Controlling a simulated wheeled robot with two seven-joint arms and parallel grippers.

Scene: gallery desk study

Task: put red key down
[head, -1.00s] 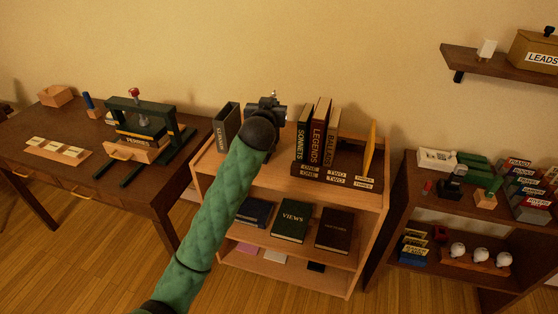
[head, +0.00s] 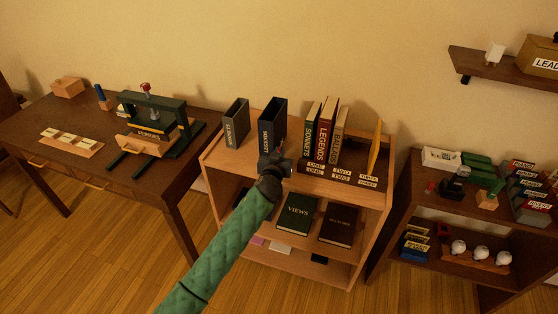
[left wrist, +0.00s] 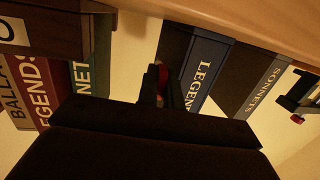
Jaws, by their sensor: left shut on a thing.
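My left gripper (head: 277,160) is over the front part of the light wooden bookcase top (head: 235,158), in front of the blue slipcase. It is shut on a small red thing, likely the red key (left wrist: 163,80), of which only a sliver shows between the dark fingers in the left wrist view. The rest of it is hidden by the fingers, so I cannot tell whether it touches the bookcase top. My right gripper is not in view.
A blue slipcase (head: 272,117) and a grey slipcase (head: 236,124) stand behind and left of my gripper. A rack of upright books (head: 328,142) is close on the right. A dark desk with a green press (head: 155,125) stands left; a dark cabinet (head: 402,215) stands right.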

